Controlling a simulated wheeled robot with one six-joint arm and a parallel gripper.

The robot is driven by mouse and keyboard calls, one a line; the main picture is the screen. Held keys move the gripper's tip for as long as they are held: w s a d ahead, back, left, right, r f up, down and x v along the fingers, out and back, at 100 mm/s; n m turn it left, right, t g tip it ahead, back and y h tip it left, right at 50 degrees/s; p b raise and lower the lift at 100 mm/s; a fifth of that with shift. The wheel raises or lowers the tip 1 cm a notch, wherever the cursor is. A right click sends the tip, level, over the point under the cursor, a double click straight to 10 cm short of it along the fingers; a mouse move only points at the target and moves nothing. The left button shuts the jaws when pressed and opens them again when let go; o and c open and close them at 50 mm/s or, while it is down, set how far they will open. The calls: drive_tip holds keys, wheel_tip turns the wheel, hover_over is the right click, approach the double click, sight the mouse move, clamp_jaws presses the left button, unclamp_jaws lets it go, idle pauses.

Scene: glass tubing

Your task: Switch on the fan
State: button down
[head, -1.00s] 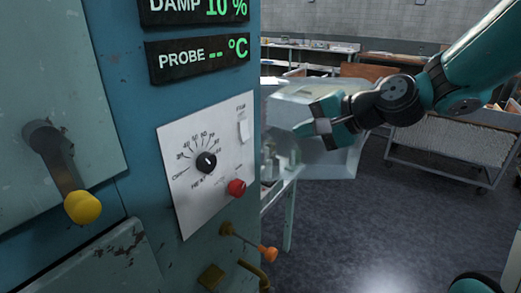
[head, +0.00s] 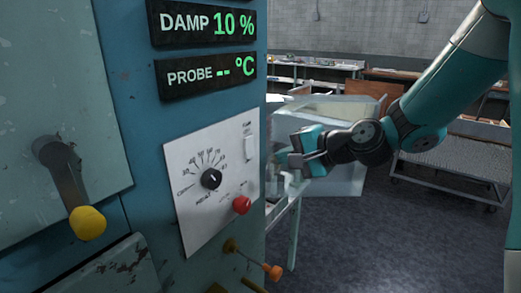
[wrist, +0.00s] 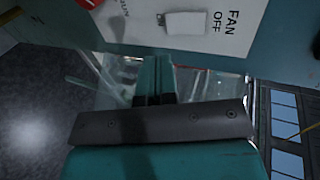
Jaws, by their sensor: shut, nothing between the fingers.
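The fan switch (head: 250,147) is a white rocker at the upper right of the white control panel (head: 190,215). In the wrist view the switch (wrist: 184,24) is near the top, beside printed "FAN" and "OFF" lettering. Its rocker position is too small to tell. My gripper (head: 288,161) is just right of the panel's edge in the head view, with its fingers pointing left. In the wrist view the closed, empty fingers (wrist: 154,65) point up toward the panel, below and left of the switch. They appear apart from it.
A black dial (head: 211,179) and a red button (head: 242,205) share the panel. An orange-tipped lever (head: 273,271) sticks out below, and a yellow-knobbed handle (head: 87,222) is at left. A transparent box (head: 345,185) on a bench stands behind my gripper. Open floor lies at right.

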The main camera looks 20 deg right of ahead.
sight(251, 149)
drive_tip(key=p+x, duration=0.1)
drive_tip(key=x, duration=0.3)
drive_tip(key=r+p+x, duration=0.1)
drive_tip(key=x, duration=0.1)
drive_tip(key=shift+w+a+f+p, duration=0.1)
drive_tip(key=shift+w+a+p, duration=0.2)
drive_tip(key=shift+w, duration=0.05)
drive_tip(key=shift+w+a+f, duration=0.1)
drive_tip(key=shift+w+a, duration=0.05)
drive_tip(key=shift+w, duration=0.05)
drive_tip(key=shift+f, duration=0.1)
drive_tip(key=shift+w+a+b, duration=0.1)
drive_tip(key=shift+w+b, duration=0.05)
drive_tip(key=shift+b, duration=0.5)
drive_tip(key=shift+r+p, duration=0.65)
drive_tip(key=shift+r, duration=0.25)
